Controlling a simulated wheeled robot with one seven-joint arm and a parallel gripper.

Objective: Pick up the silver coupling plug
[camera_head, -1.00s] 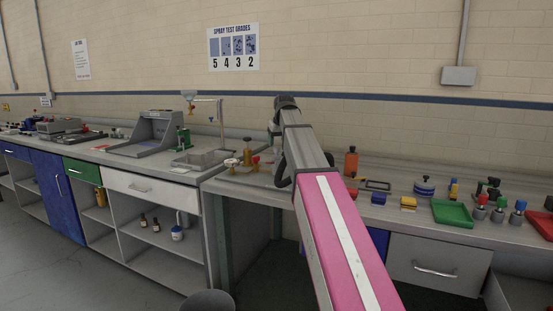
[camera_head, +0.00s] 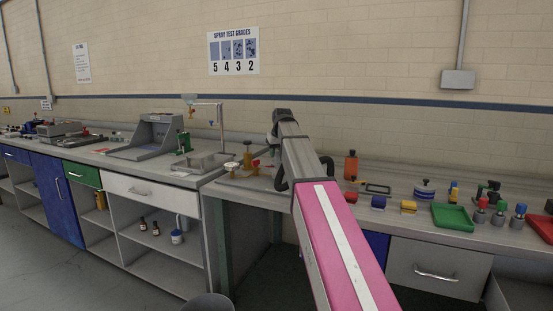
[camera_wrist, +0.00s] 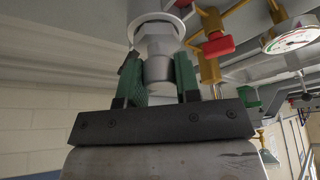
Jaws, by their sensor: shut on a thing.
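The silver coupling plug (camera_wrist: 158,62) shows in the wrist view, between the green-padded fingers of my gripper (camera_wrist: 157,78). The gripper is shut on its narrow body, one finger on each side. The plug's wide round flange (camera_wrist: 160,28) lies beyond the fingertips, against or close to a pale surface; I cannot tell whether they touch. In the head view my own arm covers the gripper and the plug.
A brass valve with a red handle (camera_wrist: 218,46) and a round gauge (camera_wrist: 292,38) are close beside the plug. In the head view, bottles, a green tray (camera_head: 453,217) and small parts stand on the bench to the right.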

